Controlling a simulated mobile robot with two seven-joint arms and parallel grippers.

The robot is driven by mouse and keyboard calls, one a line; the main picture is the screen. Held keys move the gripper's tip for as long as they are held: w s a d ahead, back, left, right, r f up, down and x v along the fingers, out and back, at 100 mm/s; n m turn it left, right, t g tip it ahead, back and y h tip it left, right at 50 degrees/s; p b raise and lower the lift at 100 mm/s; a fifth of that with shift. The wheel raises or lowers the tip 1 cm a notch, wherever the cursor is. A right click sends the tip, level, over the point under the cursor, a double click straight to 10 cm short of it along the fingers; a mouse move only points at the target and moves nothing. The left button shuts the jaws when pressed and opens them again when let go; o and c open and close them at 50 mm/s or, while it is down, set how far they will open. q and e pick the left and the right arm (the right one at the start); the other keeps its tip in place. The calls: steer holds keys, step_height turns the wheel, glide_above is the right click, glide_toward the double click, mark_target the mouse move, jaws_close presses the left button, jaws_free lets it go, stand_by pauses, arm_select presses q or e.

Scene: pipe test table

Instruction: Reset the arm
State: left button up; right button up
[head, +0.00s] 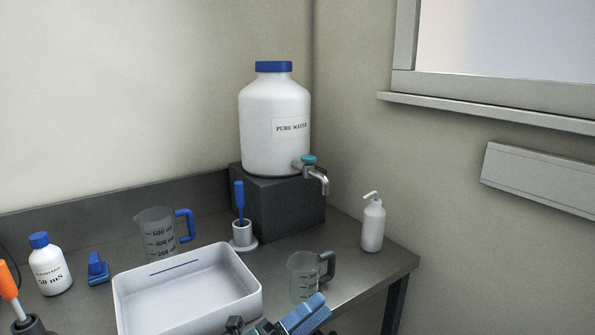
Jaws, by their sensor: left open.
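My left gripper (277,324) shows only in part at the bottom edge of the head view, with a blue ribbed piece and dark green parts. It is open, and I see nothing held in it. It is in front of the white tray's right corner and just below the small clear beaker (303,279) with a grey handle; I cannot tell whether it touches either. The rest of the left arm is cut off by the frame. My right gripper is not in view.
A white tray (247,274) stands at the front. Behind are a measuring jug (155,237), a blue-handled tool (239,203) in a holder, and a pure water tank (262,105) on a dark block. A white dispenser bottle (373,226) stands near the table's right edge.

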arm_select(q)
steer(key=s+a+f+n+y, duration=0.5)
steer(key=f+n, duration=0.3)
steer(key=n, duration=0.2)
steer(key=s+a+f+n+y, duration=0.6)
steer(key=f+n, duration=0.2)
steer(key=n, duration=0.2)
steer(key=s+a+f+n+g+y, duration=0.1)
steer(key=s+a+f+n+y, duration=0.4)
steer(key=f+n, duration=0.4)
steer(key=shift+s+a+n+y+p, duration=0.15)
steer(key=shift+a+n+y+p, duration=0.15)
steer(key=shift+a+n+p, duration=0.1)
steer(key=shift+d, duration=0.1)
steer(key=shift+c, duration=0.5)
